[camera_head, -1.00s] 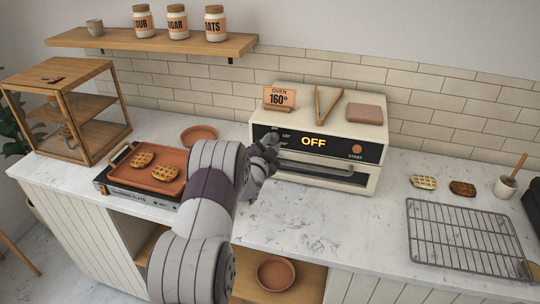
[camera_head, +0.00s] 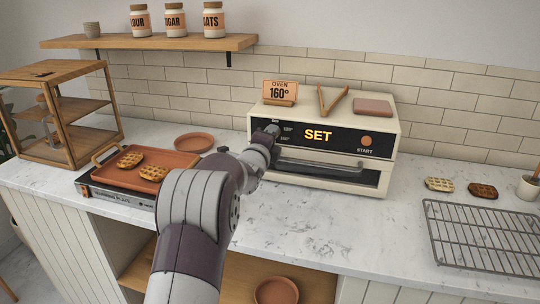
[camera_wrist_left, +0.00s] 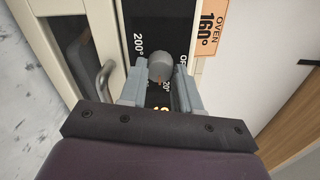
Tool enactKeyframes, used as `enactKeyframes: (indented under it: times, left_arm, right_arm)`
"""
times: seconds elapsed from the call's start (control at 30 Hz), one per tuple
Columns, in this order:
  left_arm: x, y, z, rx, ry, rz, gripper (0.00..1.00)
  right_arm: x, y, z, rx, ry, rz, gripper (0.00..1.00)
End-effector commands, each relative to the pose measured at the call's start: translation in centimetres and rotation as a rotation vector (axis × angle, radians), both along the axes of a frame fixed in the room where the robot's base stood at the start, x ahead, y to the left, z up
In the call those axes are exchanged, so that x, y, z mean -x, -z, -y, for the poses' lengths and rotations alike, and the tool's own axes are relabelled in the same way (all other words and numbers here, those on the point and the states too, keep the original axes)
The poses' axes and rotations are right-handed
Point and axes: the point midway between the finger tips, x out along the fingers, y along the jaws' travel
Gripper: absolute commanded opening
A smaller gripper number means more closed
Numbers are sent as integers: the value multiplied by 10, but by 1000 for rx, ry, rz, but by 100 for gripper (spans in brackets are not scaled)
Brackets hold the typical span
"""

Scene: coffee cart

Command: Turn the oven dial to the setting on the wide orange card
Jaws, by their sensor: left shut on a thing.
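The cream oven (camera_head: 320,150) stands on the counter with a black front panel whose display (camera_head: 317,135) reads "SET". The orange card (camera_head: 280,92) on top of the oven reads "OVEN 160°". My left gripper (camera_head: 271,131) is at the left end of the panel. In the left wrist view my left gripper (camera_wrist_left: 158,88) is shut on the round grey dial (camera_wrist_left: 160,68), one finger on each side. Markings such as "200°" show around the dial; its pointer is not clear. The start button (camera_head: 366,141) is at the panel's right. My right gripper is not in view.
Tongs (camera_head: 332,100) and a brown block (camera_head: 373,107) lie on the oven. The oven's handle (camera_wrist_left: 106,76) is close to my left gripper. A waffle tray (camera_head: 145,172) stands at left, a wire rack (camera_head: 480,240) at right. The counter before the oven is clear.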

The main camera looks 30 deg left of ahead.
Motion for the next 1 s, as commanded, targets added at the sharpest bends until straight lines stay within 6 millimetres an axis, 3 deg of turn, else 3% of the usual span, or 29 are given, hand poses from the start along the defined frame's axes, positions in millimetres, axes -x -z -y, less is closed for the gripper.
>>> enactKeyframes:
  times: [0.03, 0.5, 0.7, 1.0]
  left_arm:
    - [0, 13, 1, -39, 1, -11, 2]
    - [0, 12, 1, -469, 0, -117, 2]
    - [0, 9, 1, -626, 0, -156, 2]
    - [-1, 6, 1, -790, 1, -198, 2]
  right_arm:
    - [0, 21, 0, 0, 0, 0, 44]
    - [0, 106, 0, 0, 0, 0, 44]
    - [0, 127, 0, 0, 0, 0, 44]
    - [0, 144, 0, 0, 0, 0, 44]
